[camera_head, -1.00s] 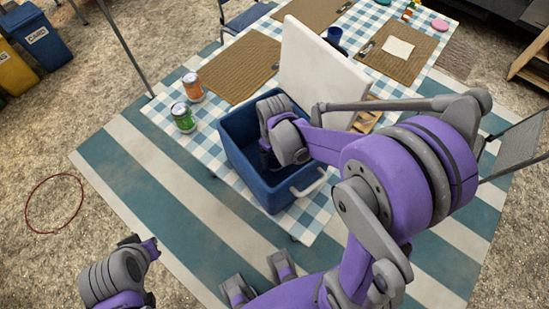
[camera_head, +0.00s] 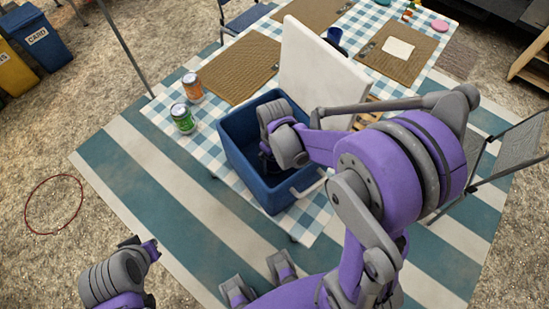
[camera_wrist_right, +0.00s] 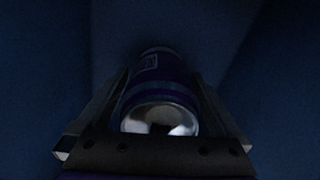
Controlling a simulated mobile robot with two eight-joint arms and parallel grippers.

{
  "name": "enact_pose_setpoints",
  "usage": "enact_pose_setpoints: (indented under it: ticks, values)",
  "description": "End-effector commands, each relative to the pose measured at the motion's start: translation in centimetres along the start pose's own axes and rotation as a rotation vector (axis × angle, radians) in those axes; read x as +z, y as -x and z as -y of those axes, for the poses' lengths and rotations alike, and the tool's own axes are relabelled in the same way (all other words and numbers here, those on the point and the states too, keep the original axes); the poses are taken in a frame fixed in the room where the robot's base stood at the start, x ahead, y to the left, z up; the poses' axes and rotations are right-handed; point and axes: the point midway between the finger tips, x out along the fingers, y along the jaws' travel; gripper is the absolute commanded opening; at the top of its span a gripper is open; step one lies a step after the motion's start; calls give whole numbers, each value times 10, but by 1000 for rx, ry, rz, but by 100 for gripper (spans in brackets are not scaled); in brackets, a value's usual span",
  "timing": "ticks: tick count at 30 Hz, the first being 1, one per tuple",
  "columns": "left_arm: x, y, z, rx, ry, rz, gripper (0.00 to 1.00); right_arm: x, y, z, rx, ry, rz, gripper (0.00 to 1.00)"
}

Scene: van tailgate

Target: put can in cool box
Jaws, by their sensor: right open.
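The blue cool box (camera_head: 236,160) stands open at the near end of the table, its white lid (camera_head: 312,68) raised behind it. My right gripper (camera_head: 268,152) reaches down inside the box, its fingertips hidden in the head view. In the dark right wrist view, a blue can (camera_wrist_right: 158,75) with a silver end lies between the open fingers of my right gripper (camera_wrist_right: 160,88). I cannot tell whether it touches the box floor. A green can (camera_head: 183,118) and an orange can (camera_head: 192,87) stand on the table left of the box. My left gripper (camera_head: 152,248) is far from them, its jaws unclear.
The checked table (camera_head: 215,140) also holds brown placemats (camera_head: 240,68) and a dark blue mug (camera_head: 334,36). A grey pole (camera_head: 125,48) rises left of the table. A folding chair (camera_head: 510,145) stands at the right.

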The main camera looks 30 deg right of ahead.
Motion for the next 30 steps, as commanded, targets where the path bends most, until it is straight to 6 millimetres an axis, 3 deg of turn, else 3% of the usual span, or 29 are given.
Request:
enact_pose_setpoints:
  ticks: [15,21,30]
  values:
    - [-13,16,0,0,0,-9,0,0,102,0,0,0,-1,100]
    - [-15,18,0,0,0,-10,0,0,119,0,0,0,0,100]
    - [-14,18,0,0,0,-10,0,0,121,0,0,0,0,100]
